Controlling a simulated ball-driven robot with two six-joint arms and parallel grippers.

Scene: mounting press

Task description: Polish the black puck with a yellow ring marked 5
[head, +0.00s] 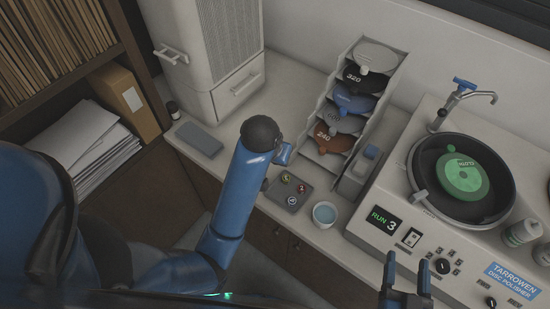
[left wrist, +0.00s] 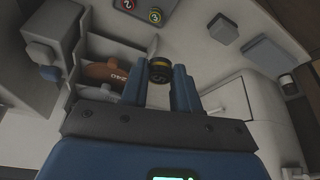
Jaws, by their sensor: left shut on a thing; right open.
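My left gripper (left wrist: 160,82) is shut on a black puck with a yellow ring (left wrist: 160,72); the mark on its face looks like a 5 but is small. In the head view my left arm hides this puck. My right gripper (head: 407,268) is open and empty in front of the polisher (head: 370,240). The polisher's round dark bowl (head: 418,165) holds a green disc (head: 463,177). Its panel reads RUN 3 (head: 383,219). A small grey tray (head: 276,194) holds several pucks, including a red-ringed one marked 2 (head: 302,188).
A rack (head: 384,88) holds several coloured discs, one marked 240 (head: 334,138). A small bowl of bluish liquid (head: 325,213) stands near the counter's front edge. A blue-handled tap (head: 464,86) rises behind the polisher bowl. A grey pad (head: 199,138) lies left.

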